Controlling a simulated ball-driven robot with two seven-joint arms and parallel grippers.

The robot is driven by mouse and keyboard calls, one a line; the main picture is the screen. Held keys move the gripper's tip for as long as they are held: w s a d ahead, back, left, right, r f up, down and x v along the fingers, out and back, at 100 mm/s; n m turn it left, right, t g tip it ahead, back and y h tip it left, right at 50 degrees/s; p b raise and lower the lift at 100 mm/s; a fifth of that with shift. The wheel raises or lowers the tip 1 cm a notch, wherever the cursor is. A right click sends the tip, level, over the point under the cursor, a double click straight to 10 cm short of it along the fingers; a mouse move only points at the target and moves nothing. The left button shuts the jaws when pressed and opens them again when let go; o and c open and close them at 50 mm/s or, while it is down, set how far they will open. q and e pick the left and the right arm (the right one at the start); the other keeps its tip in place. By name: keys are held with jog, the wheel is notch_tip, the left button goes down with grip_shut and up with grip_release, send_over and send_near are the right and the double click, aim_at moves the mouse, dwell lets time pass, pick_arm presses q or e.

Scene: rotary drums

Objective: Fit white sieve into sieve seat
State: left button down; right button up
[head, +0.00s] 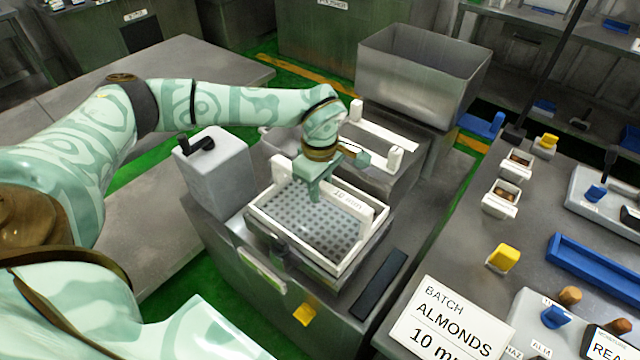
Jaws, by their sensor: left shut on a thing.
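The white sieve (296,247) has a white frame, a grey perforated mesh, upright white posts and a bar marked "10 mm". It is over the top of the grey metal machine, within or just above the sieve seat (337,268). I cannot tell whether it is fully down. The seat is mostly hidden beneath it. My right gripper is not in view.
Another white framed piece with posts (385,128) lies on a metal bin behind. A large open metal bin (420,75) stands at the back. A grey box with a black handle (217,172) is left of the sieve. The right table holds small tubs, yellow pieces, a blue tray (600,268) and an almonds sign (440,325).

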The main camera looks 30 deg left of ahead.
pick_arm(q)
jog(key=shift+f+b, duration=0.35)
jog(key=shift+f, duration=0.85)
jog(key=c, duration=1.1)
grip_release()
jog(key=shift+f, duration=0.1)
notch_tip(320, 180, up, 16)
jog(key=p, duration=0.4)
jog(key=shift+r, duration=0.2)
